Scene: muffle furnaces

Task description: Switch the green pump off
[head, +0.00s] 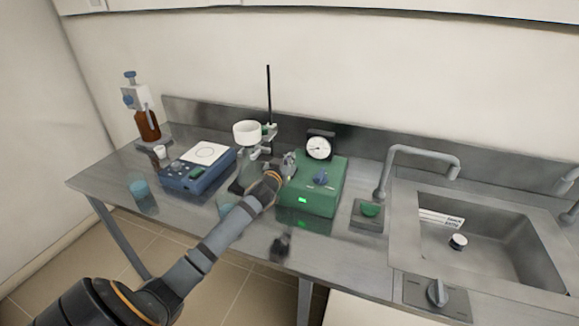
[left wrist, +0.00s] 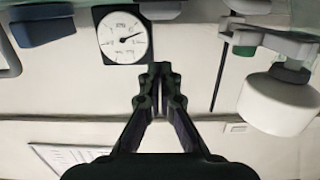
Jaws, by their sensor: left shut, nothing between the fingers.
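The green pump (head: 327,201) is a green box on the bench in the head view. It has a blue knob (head: 320,178) on top and a small lit bright-green switch (head: 302,200) on its front. A round dial gauge (head: 318,148) stands at its back, and it also shows in the left wrist view (left wrist: 122,36). My left gripper (head: 289,160) is shut and empty, beside the pump's upper left edge, left of the gauge. In the left wrist view its fingers (left wrist: 160,80) are together below the gauge's level in the picture. My right gripper is out of view.
Left of the pump, a white funnel (head: 247,132) is held at a stand with a black rod (head: 268,95). Further left are a blue hotplate-like device (head: 196,172) and a brown bottle (head: 147,124). A sink (head: 490,232) with a faucet (head: 420,153) lies to the right.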

